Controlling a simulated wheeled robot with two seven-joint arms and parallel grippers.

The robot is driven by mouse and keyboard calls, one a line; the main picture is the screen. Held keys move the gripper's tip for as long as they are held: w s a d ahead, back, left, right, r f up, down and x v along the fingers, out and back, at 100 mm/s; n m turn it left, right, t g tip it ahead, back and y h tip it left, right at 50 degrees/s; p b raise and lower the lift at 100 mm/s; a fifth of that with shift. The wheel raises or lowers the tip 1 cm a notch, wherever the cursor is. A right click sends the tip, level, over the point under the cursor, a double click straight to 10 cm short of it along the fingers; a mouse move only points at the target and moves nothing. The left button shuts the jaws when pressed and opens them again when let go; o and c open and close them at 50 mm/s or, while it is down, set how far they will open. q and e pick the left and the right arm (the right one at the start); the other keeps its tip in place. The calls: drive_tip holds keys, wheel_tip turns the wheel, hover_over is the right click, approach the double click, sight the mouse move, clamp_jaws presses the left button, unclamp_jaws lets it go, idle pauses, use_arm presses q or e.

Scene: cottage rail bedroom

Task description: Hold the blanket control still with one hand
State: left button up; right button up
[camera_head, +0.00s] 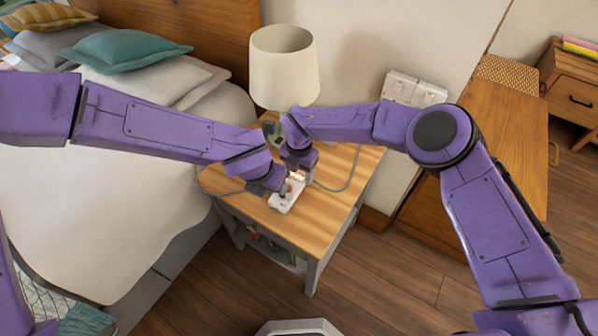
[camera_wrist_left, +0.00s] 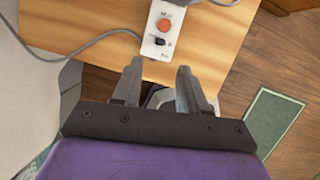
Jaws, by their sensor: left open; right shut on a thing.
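The blanket control (camera_head: 285,202) is a small white box lying on the bedside table (camera_head: 325,215). In the left wrist view the control (camera_wrist_left: 151,46) shows an orange-red round button and a small black switch. My right gripper (camera_head: 298,176) is shut on the control's far end; its fingertips are small and partly hidden in the head view. My left gripper (camera_wrist_left: 160,72) is open and empty, just short of the control's near end and apart from it in the left wrist view. In the head view its fingers are largely hidden by its own wrist.
A white lamp (camera_head: 284,75) stands at the back of the table. Grey cables (camera_wrist_left: 95,40) run across the tabletop. The bed (camera_head: 110,215) is on the left, wall sockets (camera_head: 415,90) behind, and a wooden cabinet (camera_head: 510,125) on the right.

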sight(289, 190)
idle(0.4)
use_arm(q)
drive_tip(key=c, duration=0.6)
drive_tip(key=shift+w+m, duration=0.1)
drive_tip(key=shift+m, duration=0.3)
clamp_jaws()
drive_tip(key=w+m+g, duration=0.1)
drive_tip(key=m, duration=0.5)
drive_tip(key=w+d+f+m+g+y, duration=0.1)
drive_tip(key=m, duration=0.6)
drive_tip(key=f+m+g, duration=0.1)
drive_tip(key=m, duration=0.5)
drive_tip(key=shift+w+d+f+m+y, duration=0.1)
drive_tip(key=shift+w+d+m+y, duration=0.05)
drive_tip(key=shift+w+m+y, duration=0.25)
drive_tip(key=m, duration=0.3)
drive_tip(key=m+g, duration=0.1)
drive_tip(key=shift+s+d+f, duration=0.1)
drive_tip(key=shift+d+f, duration=0.05)
drive_tip(key=shift+d, duration=0.1)
drive_tip(key=shift+w+d+r+m, duration=0.1)
drive_tip(key=shift+w+r+m, duration=0.25)
drive_tip(key=shift+m, duration=0.15)
drive_tip(key=shift+f, duration=2.35)
